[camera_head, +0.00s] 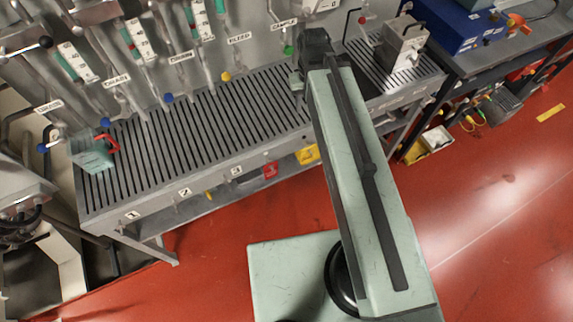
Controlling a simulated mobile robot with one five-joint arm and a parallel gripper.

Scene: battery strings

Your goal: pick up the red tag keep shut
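A small red tag (270,170) hangs at the front edge of the slatted grey bench (160,201), to the right of the number 3 plate. Its lettering is too small to read. A yellow tag (307,154) hangs just right of it. My pale green arm reaches up across the picture, right of both tags. The end of my arm, with my gripper (298,82), is over the back part of the bench, above and beyond the tags. The fingers are mostly hidden by the arm and are dark, so their opening does not show.
Several pipes and levers with coloured knobs line the wall behind the bench. A pale green box (92,152) with a red handle stands at the bench's left end. A grey metal box (404,43) stands at its right.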

